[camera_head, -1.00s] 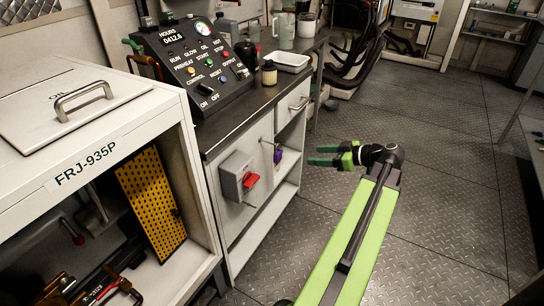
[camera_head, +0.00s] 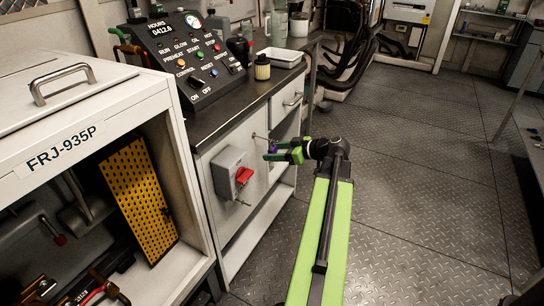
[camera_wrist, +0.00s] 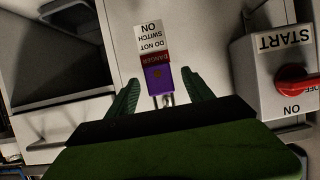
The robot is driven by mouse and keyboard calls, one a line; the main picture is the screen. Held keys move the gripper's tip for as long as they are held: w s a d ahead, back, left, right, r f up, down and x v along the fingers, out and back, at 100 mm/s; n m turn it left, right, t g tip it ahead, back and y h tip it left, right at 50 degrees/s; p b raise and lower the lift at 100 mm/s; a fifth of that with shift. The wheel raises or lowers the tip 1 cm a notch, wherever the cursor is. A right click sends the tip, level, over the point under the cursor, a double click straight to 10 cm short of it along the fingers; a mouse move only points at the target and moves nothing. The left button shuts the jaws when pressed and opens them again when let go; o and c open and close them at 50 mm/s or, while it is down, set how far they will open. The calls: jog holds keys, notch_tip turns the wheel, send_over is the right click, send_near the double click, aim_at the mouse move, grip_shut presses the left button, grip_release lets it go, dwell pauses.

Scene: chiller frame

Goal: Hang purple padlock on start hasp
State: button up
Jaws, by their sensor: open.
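The purple padlock (camera_wrist: 157,80) shows in the wrist view between my two green fingers, with a gap on each side. Its shackle points toward my palm, and a red and white danger tag (camera_wrist: 149,42) extends from it. In the head view a bit of purple padlock (camera_head: 272,148) shows by the cabinet front, mostly hidden by my gripper. My gripper (camera_head: 268,154) is open around it. The grey start switch box (camera_head: 231,172) with a red handle (camera_head: 244,175) is left of it; its START label (camera_wrist: 285,41) reads upside down in the wrist view. I cannot make out the hasp clearly.
The control console (camera_head: 190,60) stands on the dark counter (camera_head: 226,112) above the switch box. The cabinet's lower shelf (camera_head: 262,220) is open. The white FRJ-935P unit (camera_head: 90,120) stands at left. Floor to the right (camera_head: 420,170) is clear.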

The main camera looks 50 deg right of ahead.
jog(key=shift+x, duration=0.85)
grip_shut()
jog(key=shift+r+p, duration=0.55)
jog(key=shift+r, duration=0.05)
jog(key=shift+r+p, duration=0.5)
jog(key=s+d, duration=0.4)
jog(key=s, duration=1.3)
jog(key=shift+s+d+f+b, duration=0.2)
jog(key=shift+s+f+b, duration=0.1)
